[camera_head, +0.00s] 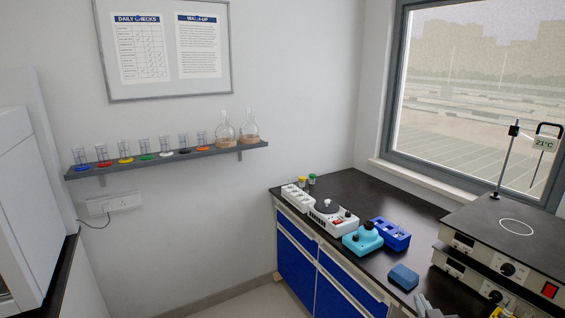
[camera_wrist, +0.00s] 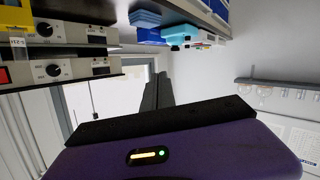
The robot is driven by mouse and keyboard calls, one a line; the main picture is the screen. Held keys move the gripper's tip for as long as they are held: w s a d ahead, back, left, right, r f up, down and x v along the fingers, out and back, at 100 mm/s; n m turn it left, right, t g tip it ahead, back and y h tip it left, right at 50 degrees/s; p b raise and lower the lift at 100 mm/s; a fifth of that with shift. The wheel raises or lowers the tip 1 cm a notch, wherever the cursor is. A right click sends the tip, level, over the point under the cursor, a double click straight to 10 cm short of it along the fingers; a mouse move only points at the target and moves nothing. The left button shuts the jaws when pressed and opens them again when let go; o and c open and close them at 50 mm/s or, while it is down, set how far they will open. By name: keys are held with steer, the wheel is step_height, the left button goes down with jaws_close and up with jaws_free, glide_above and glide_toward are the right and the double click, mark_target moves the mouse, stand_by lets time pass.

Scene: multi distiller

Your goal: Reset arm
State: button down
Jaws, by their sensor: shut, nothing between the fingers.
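My gripper (camera_wrist: 157,80) shows in the wrist view as two dark fingers close together, with nothing between them. Its purple body with a small lit display fills the bottom of that view. The fingers appear in open air, apart from the bench and devices. The wrist view is turned over, so the bench hangs at its top. I cannot make out my gripper in the head view.
A dark bench (camera_head: 349,187) holds a white device (camera_head: 333,217), a teal device (camera_head: 362,239), a blue rack (camera_head: 391,234) and stacked hotplates (camera_head: 505,232) with a stand. A wall shelf (camera_head: 171,161) carries glassware. A white cabinet (camera_head: 25,200) stands left. Floor shows between.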

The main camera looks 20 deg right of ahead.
steer(key=s+a+r+t+y, duration=0.1)
steer(key=s+a+r+t, duration=0.1)
steer(key=s+a, duration=0.75)
steer(key=s+a+r+t+y, duration=0.2)
steer(key=s+a, duration=0.3)
steer(key=a, duration=0.9)
steer(key=s+a+n+y, duration=0.2)
steer(key=s+a, duration=0.3)
steer(key=s, duration=0.3)
steer(key=s+a+n+g+y+b, duration=0.1)
steer(key=s+a+n+y, duration=0.2)
steer(key=s+a, duration=0.3)
steer(key=shift+s+a+f+y, duration=0.2)
steer(key=shift+s+y, duration=0.3)
steer(key=shift+s, duration=0.4)
